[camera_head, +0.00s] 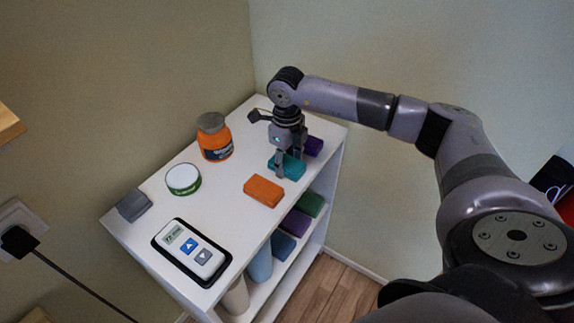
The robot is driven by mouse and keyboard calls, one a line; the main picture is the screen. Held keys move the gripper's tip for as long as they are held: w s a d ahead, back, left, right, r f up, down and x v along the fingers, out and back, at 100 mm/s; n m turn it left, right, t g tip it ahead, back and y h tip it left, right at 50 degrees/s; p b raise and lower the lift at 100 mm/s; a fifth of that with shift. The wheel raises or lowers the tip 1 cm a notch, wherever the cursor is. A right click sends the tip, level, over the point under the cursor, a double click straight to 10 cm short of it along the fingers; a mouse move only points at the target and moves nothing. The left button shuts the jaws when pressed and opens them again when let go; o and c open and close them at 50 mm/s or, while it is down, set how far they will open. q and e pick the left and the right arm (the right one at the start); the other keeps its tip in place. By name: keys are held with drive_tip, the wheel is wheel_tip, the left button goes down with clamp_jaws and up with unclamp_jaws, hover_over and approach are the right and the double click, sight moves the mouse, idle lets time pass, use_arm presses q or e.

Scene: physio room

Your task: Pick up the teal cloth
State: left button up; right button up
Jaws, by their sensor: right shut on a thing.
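The teal cloth (292,168) is a folded block near the right edge of the white shelf unit's top (222,190). My right gripper (284,166) points down over it, with its fingers shut on the cloth. The fingers cover part of the cloth's left and middle. I cannot tell whether the cloth is clear of the surface. My left gripper does not show.
An orange cloth (263,190) lies in front of the teal one, and a purple cloth (313,146) lies behind it. An orange jar (214,138), a round tin (183,179), a grey block (133,205) and a device with buttons (191,251) stand to the left. Walls close in behind.

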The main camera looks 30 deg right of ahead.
sight(287, 161)
drive_tip(key=c, duration=0.5)
drive_tip(key=shift+c, duration=0.2)
wheel_tip(287, 161, up, 20)
drive_tip(key=b, duration=0.1)
idle(0.3)
